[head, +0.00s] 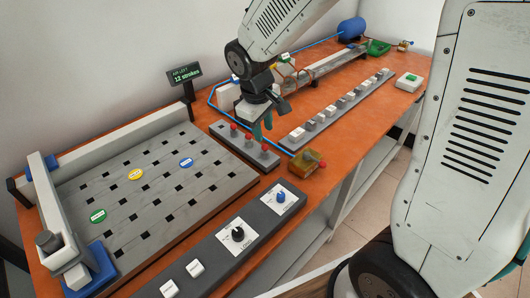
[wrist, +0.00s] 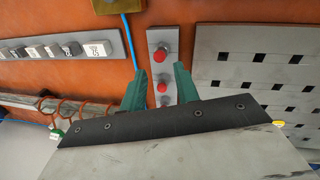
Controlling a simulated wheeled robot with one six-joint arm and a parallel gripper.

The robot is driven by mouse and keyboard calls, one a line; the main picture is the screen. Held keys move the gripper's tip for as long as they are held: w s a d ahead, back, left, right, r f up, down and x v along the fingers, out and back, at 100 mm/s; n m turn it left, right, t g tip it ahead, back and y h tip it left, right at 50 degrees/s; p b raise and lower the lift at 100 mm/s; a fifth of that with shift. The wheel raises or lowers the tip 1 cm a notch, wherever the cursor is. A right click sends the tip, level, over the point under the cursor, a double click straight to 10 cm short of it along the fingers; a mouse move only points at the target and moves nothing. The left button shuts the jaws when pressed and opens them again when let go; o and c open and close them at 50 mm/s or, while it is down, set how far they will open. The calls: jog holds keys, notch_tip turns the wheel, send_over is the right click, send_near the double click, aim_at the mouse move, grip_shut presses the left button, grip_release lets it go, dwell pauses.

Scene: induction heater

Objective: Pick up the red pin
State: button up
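Red pins stand in a row on a narrow grey block (head: 222,131). In the head view I see a left pin (head: 234,130) and a right pin (head: 265,146), with another beside my fingers. In the wrist view one red pin (wrist: 162,87) shows between the fingers and another red pin (wrist: 159,53) lies just beyond the fingertips. The grey block (wrist: 156,36) runs between the fingers. My gripper (head: 262,132) has green fingers and is over the block. In the wrist view my gripper (wrist: 160,68) is open, with a gap on each side of the pin. I cannot tell the fingertips' height.
A slotted grey board (head: 150,185) with coloured discs stands left. A control panel with knobs (head: 240,238) is in front. A strip of switches (head: 335,110) lies behind. A blue hose crosses the orange bench.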

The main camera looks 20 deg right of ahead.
aim_at(264, 146)
jog(key=f, duration=0.3)
jog(key=w+f, duration=0.1)
jog(key=f, duration=0.2)
jog(key=d+f, duration=0.1)
jog(key=f, duration=0.2)
jog(key=shift+w, duration=0.2)
grip_shut()
